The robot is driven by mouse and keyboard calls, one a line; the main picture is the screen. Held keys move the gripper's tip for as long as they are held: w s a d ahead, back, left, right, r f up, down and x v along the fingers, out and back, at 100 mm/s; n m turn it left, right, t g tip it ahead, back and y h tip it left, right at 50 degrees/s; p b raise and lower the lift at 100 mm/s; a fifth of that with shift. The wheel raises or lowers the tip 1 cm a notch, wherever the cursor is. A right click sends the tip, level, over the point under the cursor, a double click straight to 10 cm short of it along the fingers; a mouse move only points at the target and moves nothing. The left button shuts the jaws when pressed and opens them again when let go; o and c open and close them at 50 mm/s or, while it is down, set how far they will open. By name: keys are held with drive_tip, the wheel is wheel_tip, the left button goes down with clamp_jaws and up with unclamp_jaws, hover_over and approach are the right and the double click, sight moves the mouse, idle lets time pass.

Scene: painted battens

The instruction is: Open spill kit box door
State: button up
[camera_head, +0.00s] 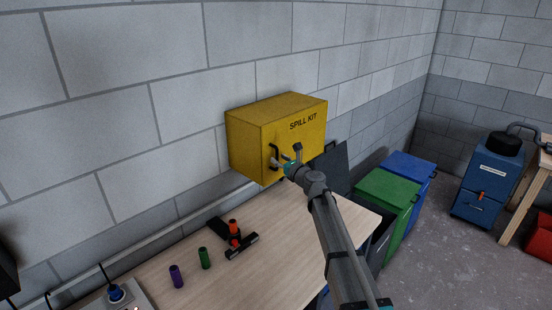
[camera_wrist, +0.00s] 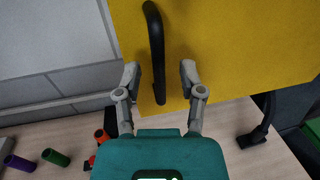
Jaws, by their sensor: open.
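The yellow spill kit box (camera_head: 245,140) is on the grey block wall above the bench. Its front, lettered "SPILL KIT" (camera_head: 303,122), looks shut. A black upright bar handle (camera_head: 274,154) is near the left edge of that front. My gripper (camera_head: 283,161) is at the handle, and my arm covers part of the front's lower area. In the wrist view, the yellow door (camera_wrist: 230,45) fills the upper right. My open gripper (camera_wrist: 160,73) has one finger on each side of the handle's lower part (camera_wrist: 157,60). Gaps show on both sides; depth contact cannot be told.
Green (camera_head: 392,186) and blue (camera_head: 412,165) bins stand right of the bench. Open floor (camera_head: 440,255) lies beyond.

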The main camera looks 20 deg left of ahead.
drive_tip(key=shift+x, duration=0.95)
clamp_jaws()
